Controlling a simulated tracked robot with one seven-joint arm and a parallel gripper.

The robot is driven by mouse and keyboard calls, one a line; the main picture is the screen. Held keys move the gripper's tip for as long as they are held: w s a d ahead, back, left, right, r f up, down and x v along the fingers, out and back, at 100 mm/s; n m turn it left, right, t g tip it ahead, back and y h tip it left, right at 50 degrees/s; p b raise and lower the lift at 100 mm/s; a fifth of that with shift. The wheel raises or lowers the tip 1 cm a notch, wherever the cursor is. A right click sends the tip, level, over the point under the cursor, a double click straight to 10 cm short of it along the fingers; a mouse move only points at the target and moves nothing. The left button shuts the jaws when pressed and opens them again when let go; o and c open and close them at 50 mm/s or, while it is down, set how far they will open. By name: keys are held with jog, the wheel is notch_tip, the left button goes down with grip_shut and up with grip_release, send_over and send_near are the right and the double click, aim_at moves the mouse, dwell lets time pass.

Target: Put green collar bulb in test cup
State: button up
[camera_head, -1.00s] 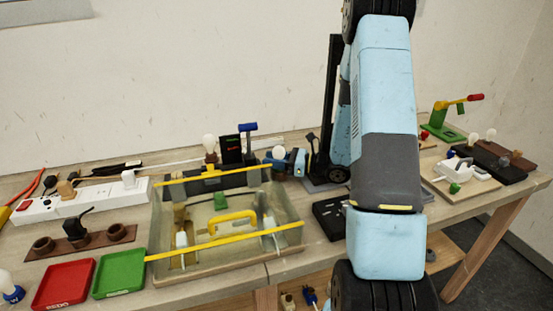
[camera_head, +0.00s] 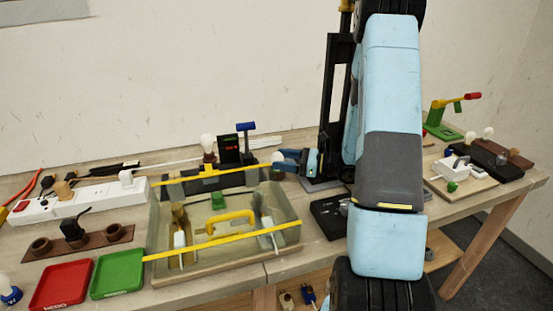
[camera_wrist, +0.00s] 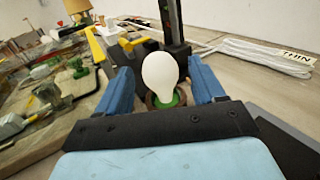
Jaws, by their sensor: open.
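In the wrist view a white bulb (camera_wrist: 160,76) with a green collar (camera_wrist: 166,101) stands upright between the fingers of my gripper (camera_wrist: 165,88). Its base sits within a brown ring-shaped cup (camera_wrist: 151,100), partly hidden by the bulb and my gripper's dark body. The blue fingers are spread, with a gap on each side of the bulb. In the head view my gripper (camera_head: 283,159) is just right of the black tester (camera_head: 230,150), and the bulb is mostly hidden there.
Another bulb (camera_head: 207,142) stands beside the tester. A red tray (camera_head: 62,284) and a green tray (camera_head: 119,273) are at left. White cable (camera_wrist: 265,55) lies behind, at the wrist view's right.

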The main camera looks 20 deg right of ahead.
jog(key=v, duration=0.7)
jog(key=shift+s+d+r, duration=0.1)
jog(key=shift+s+d, duration=0.05)
jog(key=shift+s, duration=0.05)
jog(key=s+a+r+n+g+h, duration=0.6)
jog(key=s+a+r+n+g, duration=0.5)
jog(key=n, duration=0.3)
jog(key=s+d+r+n+t+h, duration=0.2)
jog(key=s+r+n+t+h, duration=0.5)
jog(key=s+r+n+h, duration=0.2)
notch_tip(320, 180, up, 2)
jog(key=s+n, duration=0.1)
jog(key=s, duration=0.2)
jog(key=shift+r+t+h, duration=0.15)
jog(key=shift+t+h, duration=0.15)
